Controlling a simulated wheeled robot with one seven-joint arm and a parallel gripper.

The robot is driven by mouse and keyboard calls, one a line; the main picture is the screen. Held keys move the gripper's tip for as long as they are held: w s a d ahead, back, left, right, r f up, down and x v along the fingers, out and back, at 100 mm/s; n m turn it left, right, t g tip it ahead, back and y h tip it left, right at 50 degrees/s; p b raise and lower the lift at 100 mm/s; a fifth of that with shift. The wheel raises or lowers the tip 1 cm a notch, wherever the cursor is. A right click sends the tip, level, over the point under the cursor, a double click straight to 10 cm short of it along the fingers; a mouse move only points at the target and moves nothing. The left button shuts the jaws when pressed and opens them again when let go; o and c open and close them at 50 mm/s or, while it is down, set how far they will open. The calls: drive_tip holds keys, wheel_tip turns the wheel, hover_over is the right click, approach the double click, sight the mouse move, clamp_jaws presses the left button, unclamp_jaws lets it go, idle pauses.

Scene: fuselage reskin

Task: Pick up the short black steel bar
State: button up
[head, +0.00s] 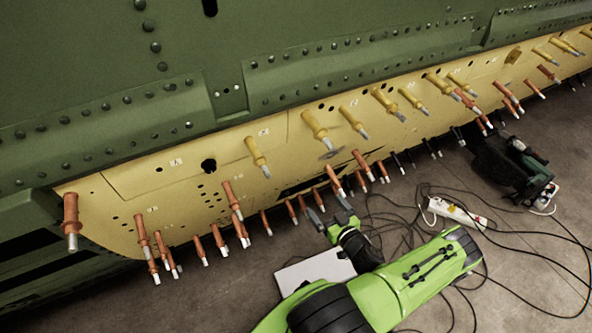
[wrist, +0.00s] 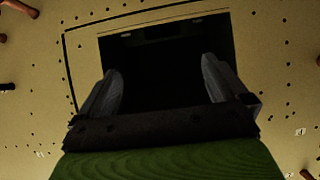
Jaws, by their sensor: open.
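I cannot make out the short black steel bar for certain in either view. My gripper (head: 328,208) is open, close to the lower edge of the yellow skin panel (head: 195,190). In the wrist view the two grey fingers of my gripper (wrist: 160,66) stand wide apart with nothing visible between them. They point at a dark rectangular opening (wrist: 165,52) in the panel. The inside is too dark to read well; faint dark shapes show near its top edge. In the head view this opening (head: 302,186) is a narrow dark slot just beyond my gripper.
Several orange and yellow pin fasteners (head: 315,127) stick out of the panel around my gripper. The green fuselage skin (head: 110,60) lies above. On the floor are a white power strip (head: 455,213), loose black cables, a pale flat sheet (head: 300,272) and a dark green machine (head: 510,160).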

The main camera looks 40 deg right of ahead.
sight(303, 185)
drive_tip(key=b+x, duration=0.2)
drive_tip(key=x, duration=0.5)
drive_tip(key=b+x, duration=0.2)
drive_tip(key=x, duration=0.5)
drive_tip(key=shift+w+a+b, duration=0.15)
drive_tip(key=shift+w+b, duration=0.2)
drive_tip(key=c, duration=1.4)
drive_tip(key=shift+r+p, duration=0.35)
drive_tip(key=shift+r, duration=0.2)
drive_tip(key=r+p, duration=0.1)
drive_tip(key=s+r, duration=0.1)
drive_tip(key=shift+a+r+p, duration=0.15)
drive_tip(key=shift+r+p, duration=0.2)
drive_tip(key=f+p+v, duration=0.2)
drive_tip(key=p+v, duration=0.1)
drive_tip(key=v, duration=1.3)
drive_tip(key=shift+s+f, duration=0.35)
drive_tip(key=shift+s, duration=0.25)
drive_tip(key=shift+a, duration=0.15)
